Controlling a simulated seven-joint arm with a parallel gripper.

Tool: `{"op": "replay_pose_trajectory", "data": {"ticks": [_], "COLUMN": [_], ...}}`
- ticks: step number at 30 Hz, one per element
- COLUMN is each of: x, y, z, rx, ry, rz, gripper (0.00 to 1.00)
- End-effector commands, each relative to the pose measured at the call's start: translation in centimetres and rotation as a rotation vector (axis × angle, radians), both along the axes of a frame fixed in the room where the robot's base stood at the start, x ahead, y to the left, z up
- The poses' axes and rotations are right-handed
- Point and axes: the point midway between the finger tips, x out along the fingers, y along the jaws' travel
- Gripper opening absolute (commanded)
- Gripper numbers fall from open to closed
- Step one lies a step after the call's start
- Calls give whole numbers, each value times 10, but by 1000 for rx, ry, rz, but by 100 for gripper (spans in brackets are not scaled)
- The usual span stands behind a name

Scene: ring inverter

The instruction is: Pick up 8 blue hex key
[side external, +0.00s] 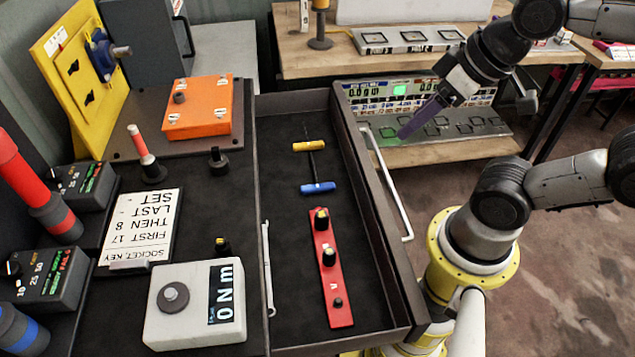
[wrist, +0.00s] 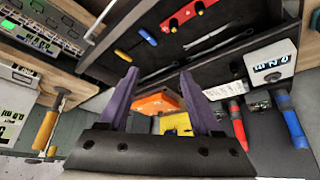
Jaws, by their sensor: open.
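A hex key with a blue T-handle (side external: 318,188) lies in the open black drawer (side external: 283,210). A yellow-handled hex key (side external: 309,146) lies just behind it, and their dark shafts show between the two handles. In the wrist view the blue handle (wrist: 147,36) and the yellow handle (wrist: 123,55) are at the top, beyond the fingertips. My gripper (side external: 403,134) has purple fingers and hangs in the air to the right of the drawer, apart from both keys. The wrist view shows its fingers (wrist: 159,72) spread with nothing between them.
A red socket rail (side external: 331,285) lies in the front of the drawer. The drawer's right wall and white handle (side external: 390,190) stand between my gripper and the keys. To the left are a torque display (side external: 195,305), a sign (side external: 141,225) and an orange box (side external: 200,107).

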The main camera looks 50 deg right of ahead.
Motion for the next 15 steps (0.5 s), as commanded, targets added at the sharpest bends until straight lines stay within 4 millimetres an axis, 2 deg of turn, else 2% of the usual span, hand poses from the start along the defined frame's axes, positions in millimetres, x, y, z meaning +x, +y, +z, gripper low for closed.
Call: {"op": "replay_pose_trajectory", "data": {"ticks": [11, 15], "x": [0, 1], "y": [0, 0], "z": [0, 1], "rx": [3, 53], "ry": [0, -5], "rz": [-6, -100], "gripper": [65, 65]}}
